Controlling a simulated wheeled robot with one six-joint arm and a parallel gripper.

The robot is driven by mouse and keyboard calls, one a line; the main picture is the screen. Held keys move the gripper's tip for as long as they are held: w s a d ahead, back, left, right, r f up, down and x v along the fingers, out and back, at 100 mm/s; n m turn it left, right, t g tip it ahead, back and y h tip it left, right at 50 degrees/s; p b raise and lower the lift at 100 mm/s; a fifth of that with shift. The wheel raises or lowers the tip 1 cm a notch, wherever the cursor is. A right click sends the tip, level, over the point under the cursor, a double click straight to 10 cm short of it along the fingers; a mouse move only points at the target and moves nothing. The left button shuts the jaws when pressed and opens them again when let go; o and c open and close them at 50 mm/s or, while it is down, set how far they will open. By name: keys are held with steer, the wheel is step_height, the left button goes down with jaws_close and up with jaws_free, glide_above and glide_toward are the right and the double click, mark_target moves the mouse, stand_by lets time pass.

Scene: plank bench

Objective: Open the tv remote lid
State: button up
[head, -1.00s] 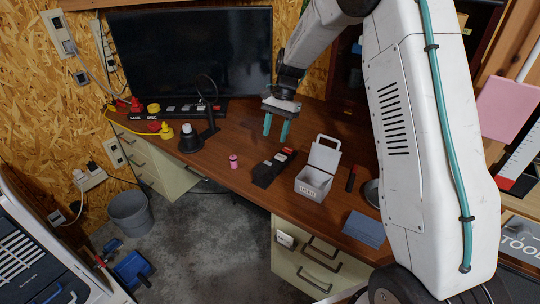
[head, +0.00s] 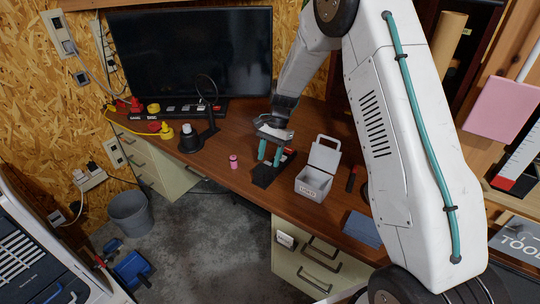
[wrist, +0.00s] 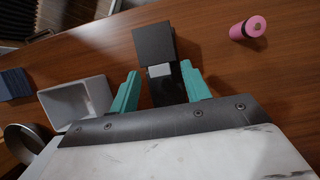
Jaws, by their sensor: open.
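The black tv remote (head: 262,178) lies on the brown desk (head: 215,150), left of a white box. In the wrist view the remote (wrist: 154,44) runs away from me between my fingers, with a wide dark grey far part and a pale patch nearer. Whether its lid is open cannot be told. My gripper (head: 270,154) is open, its teal fingers pointing down just above the remote. In the wrist view the fingers of my gripper (wrist: 160,72) stand on either side of the remote, apart from it. The remote's near end is hidden by my gripper.
The white box (head: 312,185) with a raised lid stands close on the right. A pink cylinder (head: 234,161) stands to the left. A lamp (head: 208,120) and monitor (head: 190,55) are behind.

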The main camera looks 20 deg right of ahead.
steer(key=c, duration=1)
steer(key=shift+r, duration=0.1)
